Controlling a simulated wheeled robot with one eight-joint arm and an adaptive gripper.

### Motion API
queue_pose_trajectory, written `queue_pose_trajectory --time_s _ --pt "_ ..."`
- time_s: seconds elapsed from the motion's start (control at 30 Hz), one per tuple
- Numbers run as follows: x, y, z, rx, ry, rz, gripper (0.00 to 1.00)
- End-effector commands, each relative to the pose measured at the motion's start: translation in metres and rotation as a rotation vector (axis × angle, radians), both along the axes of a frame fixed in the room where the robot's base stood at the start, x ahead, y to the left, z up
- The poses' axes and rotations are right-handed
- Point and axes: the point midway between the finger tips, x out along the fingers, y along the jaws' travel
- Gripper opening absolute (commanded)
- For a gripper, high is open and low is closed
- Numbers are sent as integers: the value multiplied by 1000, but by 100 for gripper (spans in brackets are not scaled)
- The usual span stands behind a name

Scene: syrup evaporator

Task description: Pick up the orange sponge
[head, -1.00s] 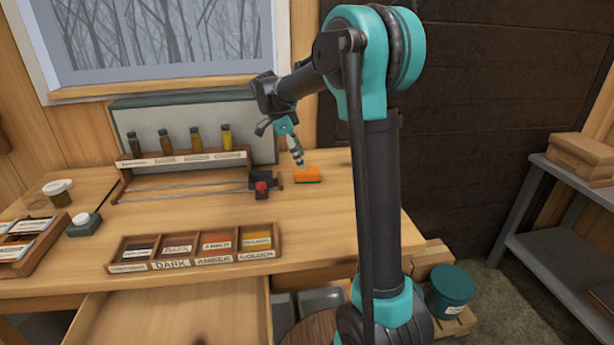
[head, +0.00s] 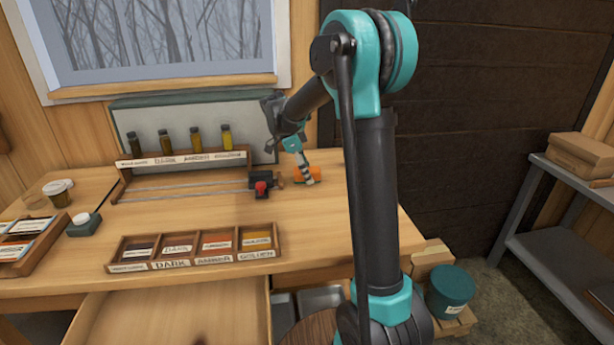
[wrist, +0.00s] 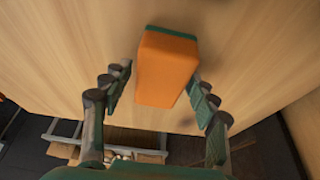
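The orange sponge (head: 307,174) lies on the wooden table at the right end, next to the small rail rack. In the wrist view the sponge (wrist: 166,68), orange with a green layer along its edge, sits between and ahead of the fingers of my gripper (wrist: 161,98). The fingers are spread, one on each side, with gaps to the sponge. In the head view my gripper (head: 309,180) is lowered at the sponge and partly covers it.
A rail rack with a red-knobbed slider (head: 261,189) stands just left of the sponge. A compartment tray (head: 197,262) with labelled sections lies nearer the front. An open drawer (head: 175,315) juts out below. Several sample bottles (head: 195,140) stand behind.

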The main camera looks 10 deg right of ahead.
Motion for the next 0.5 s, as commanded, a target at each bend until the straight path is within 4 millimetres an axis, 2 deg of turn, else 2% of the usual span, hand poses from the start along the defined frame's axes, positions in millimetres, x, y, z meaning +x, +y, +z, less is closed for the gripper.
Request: queue_pose_trajectory --time_s 0.07,0.3,0.5 --pt "0 0 0 0 0 0 45" --pt "0 0 0 0 0 0 16" --pt "0 0 0 0 0 0 15"
